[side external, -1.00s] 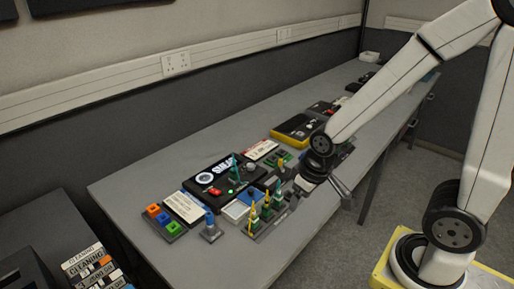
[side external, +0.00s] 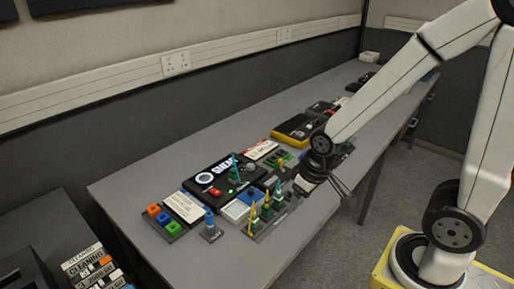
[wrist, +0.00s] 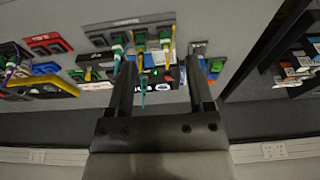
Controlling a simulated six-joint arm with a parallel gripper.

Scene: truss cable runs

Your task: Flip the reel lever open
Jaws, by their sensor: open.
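I cannot pick out the reel lever for certain in either view. A black panel (side external: 203,172) on the bench carries a red part (side external: 215,191), a white round dial (side external: 205,178) and a small green light. Beside it, a rack (side external: 262,226) holds several green and yellow upright connectors. My gripper (side external: 345,191) is in the side view, above the bench's front edge, right of the rack and apart from it. In the wrist view my gripper (wrist: 161,80) is open with nothing held; the connectors (wrist: 140,43) show beyond and between its two dark fingers.
A block holder (side external: 165,222) with orange, blue and green cubes and a blue-topped post (side external: 210,228) stand at the near end. A yellow-edged black case (side external: 297,130) lies farther back. The bench's near left corner (side external: 125,190) is bare.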

